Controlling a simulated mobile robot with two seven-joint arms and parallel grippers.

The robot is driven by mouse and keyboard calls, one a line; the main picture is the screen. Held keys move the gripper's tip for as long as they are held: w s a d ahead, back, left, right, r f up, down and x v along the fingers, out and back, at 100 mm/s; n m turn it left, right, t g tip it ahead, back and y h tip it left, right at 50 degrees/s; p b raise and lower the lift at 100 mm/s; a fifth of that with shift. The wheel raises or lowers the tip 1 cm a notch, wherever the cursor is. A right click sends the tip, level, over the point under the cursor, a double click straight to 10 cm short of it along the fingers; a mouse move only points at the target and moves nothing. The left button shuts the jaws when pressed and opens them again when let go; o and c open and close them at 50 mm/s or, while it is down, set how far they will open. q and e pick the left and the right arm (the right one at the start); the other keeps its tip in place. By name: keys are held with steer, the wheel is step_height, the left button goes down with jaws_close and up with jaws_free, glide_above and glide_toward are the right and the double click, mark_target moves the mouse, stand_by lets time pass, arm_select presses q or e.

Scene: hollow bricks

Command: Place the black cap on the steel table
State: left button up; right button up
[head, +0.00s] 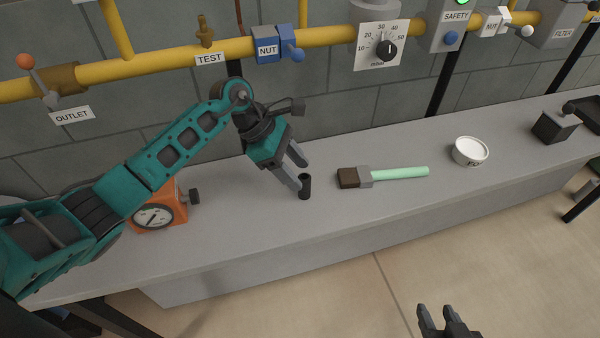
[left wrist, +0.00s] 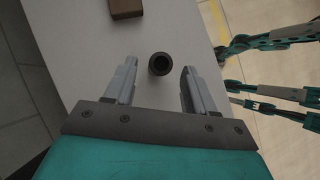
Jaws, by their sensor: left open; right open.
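The black cap (head: 305,187) is a small dark cylinder standing upright on the grey steel table (head: 240,230). In the left wrist view the cap (left wrist: 161,64) shows its round hollow top, just beyond and between the fingertips. My left gripper (head: 297,170) is open and empty, tilted down close beside the cap in the head view; its two fingers (left wrist: 158,75) stand wide apart in the left wrist view. I cannot tell from these views whether a finger touches the cap. My right gripper (head: 444,318) is open and empty at the bottom edge, over the floor in front of the table.
A brush (head: 390,175) with a green handle lies right of the cap. A white tub (head: 470,151) and a black block (head: 555,127) stand further right. An orange gauge box (head: 160,212) stands left, near my left arm. A yellow pipe (head: 150,62) with valves runs along the wall behind.

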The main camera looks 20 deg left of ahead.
arm_select(q)
steer(key=v, duration=0.9)
steer(key=shift+a+r, duration=0.2)
steer(key=shift+r, duration=0.15)
steer(key=shift+s, duration=0.1)
